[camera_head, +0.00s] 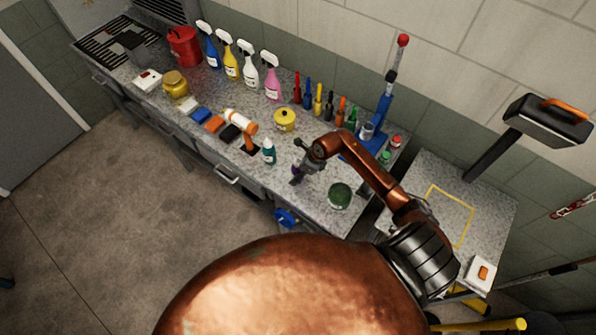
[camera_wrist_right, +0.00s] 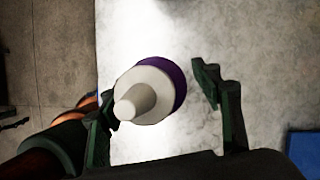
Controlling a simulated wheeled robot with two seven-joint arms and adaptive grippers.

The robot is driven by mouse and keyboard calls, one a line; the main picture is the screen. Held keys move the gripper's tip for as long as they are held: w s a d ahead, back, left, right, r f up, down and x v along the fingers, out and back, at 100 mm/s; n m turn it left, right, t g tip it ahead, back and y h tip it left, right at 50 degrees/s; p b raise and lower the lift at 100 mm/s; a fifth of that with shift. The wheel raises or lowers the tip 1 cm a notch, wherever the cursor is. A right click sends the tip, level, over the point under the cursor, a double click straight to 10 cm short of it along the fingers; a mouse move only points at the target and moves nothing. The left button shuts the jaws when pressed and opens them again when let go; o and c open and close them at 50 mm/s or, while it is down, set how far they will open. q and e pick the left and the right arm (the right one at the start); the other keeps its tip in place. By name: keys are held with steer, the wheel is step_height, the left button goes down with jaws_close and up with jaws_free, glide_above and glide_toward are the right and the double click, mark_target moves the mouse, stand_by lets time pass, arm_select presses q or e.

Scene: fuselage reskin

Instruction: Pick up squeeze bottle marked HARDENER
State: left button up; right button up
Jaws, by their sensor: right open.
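A squeeze bottle with a white nozzle cap and purple body (camera_wrist_right: 180,82) stands between the two fingers of my right gripper (camera_wrist_right: 157,92) in the right wrist view. The fingers are spread, with a clear gap on the right finger's side; contact on the left side cannot be told. In the head view my right gripper (camera_head: 299,176) is low over the bench, and only a bit of purple (camera_head: 296,170) shows beside it. No HARDENER marking is readable. A teal bottle with a white cap (camera_head: 268,152) stands to the left. My left gripper is out of view.
A blue stand (camera_head: 370,150) is behind my right arm. The bench's front edge is close.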

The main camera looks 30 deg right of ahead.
steer(key=shift+f, duration=0.15)
steer(key=c, duration=1.4)
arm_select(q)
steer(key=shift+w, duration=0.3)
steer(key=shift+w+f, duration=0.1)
arm_select(e)
steer(key=shift+w+r, duration=0.1)
steer(key=shift+r, duration=0.1)
